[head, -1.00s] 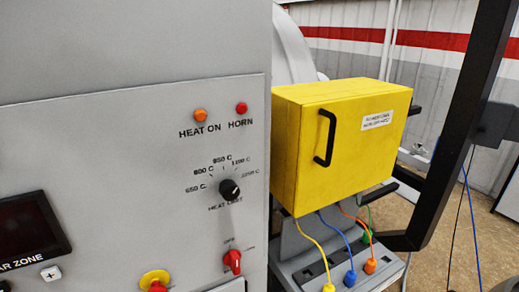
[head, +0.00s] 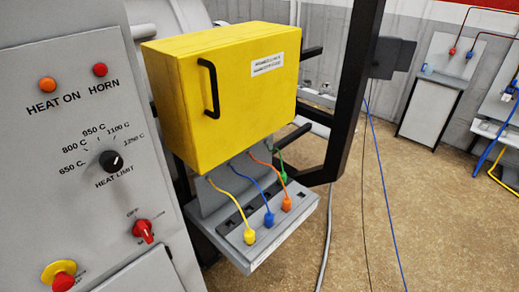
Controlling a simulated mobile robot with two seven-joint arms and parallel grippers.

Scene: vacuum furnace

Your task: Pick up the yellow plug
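The yellow plug (head: 249,236) sits on the grey sloped shelf (head: 262,250) below the yellow box (head: 225,90). A thin yellow cable runs from it up to the underside of the box. The blue plug (head: 269,219), the orange plug (head: 287,203) and the green plug (head: 283,177) stand in a row to its right, each on its own cable. Neither of my grippers shows in the head view.
The grey control panel (head: 75,150) with knobs and lights fills the left side. A black frame post (head: 350,100) rises right of the yellow box. Open brown floor (head: 400,220) lies to the right. Grey stands (head: 432,100) with cables are at the far right.

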